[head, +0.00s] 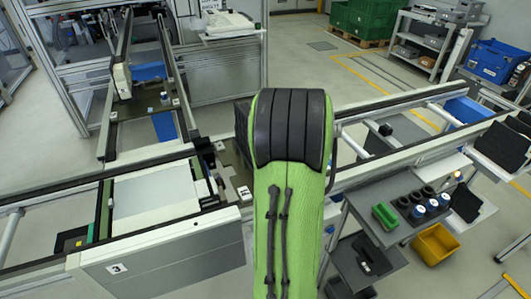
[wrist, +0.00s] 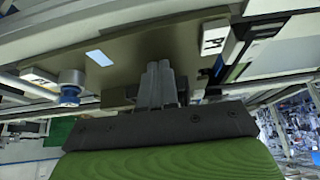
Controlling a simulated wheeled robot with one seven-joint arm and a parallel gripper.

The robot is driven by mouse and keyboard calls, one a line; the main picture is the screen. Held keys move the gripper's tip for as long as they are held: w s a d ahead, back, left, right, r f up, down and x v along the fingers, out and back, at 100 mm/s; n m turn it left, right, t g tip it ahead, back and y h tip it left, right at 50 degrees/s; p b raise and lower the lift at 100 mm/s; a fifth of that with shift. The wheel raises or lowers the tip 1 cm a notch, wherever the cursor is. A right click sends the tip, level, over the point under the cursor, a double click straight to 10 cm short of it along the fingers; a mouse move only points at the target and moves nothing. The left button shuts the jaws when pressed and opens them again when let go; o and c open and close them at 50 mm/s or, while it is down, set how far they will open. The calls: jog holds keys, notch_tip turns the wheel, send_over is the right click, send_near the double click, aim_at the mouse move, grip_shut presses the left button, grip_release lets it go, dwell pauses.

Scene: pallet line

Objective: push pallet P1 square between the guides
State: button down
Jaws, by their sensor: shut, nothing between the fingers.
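Pallet P1 (wrist: 140,48) is a flat olive-brown plate across the upper wrist view, with an upside-down P1 label at its right. In the head view a brown plate (head: 232,172) with a white label, apparently P1, shows left of my arm; the rest is hidden behind the arm. My gripper (wrist: 160,72) is shut and empty, its fingers at the plate's near edge; I cannot tell if they touch. My arm hides it in the head view. Dark rails (head: 410,152) run along the line; how square the plate lies between the guides cannot be told.
A white-topped unit marked 3 (head: 155,190) stands left of the plate. A branch conveyor (head: 190,125) runs away at the back left, carrying another brown plate (head: 135,128). At right are a cart with black cups (head: 410,203) and a yellow bin (head: 435,243). Open floor lies behind the line.

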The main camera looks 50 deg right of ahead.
jog(key=shift+w+d+r, duration=0.2)
jog(key=shift+w+d, duration=0.3)
jog(key=shift+w, duration=0.25)
dwell(0.4)
jog(key=shift+w, duration=0.1)
jog(key=shift+r, duration=0.1)
dwell(0.4)
jog(key=shift+s+a+r+p, duration=0.2)
jog(key=shift+s+r+p, duration=0.2)
jog(key=shift+r, duration=0.1)
jog(key=shift+s+a+r+p, duration=0.35)
jog(key=shift+s+a+r, duration=0.2)
jog(key=shift+s+r, duration=0.4)
jog(key=shift+s+a+r+p, duration=0.3)
jog(key=shift+s+a+r, duration=0.25)
jog(key=shift+s+r, duration=0.3)
jog(key=shift+f, duration=0.1)
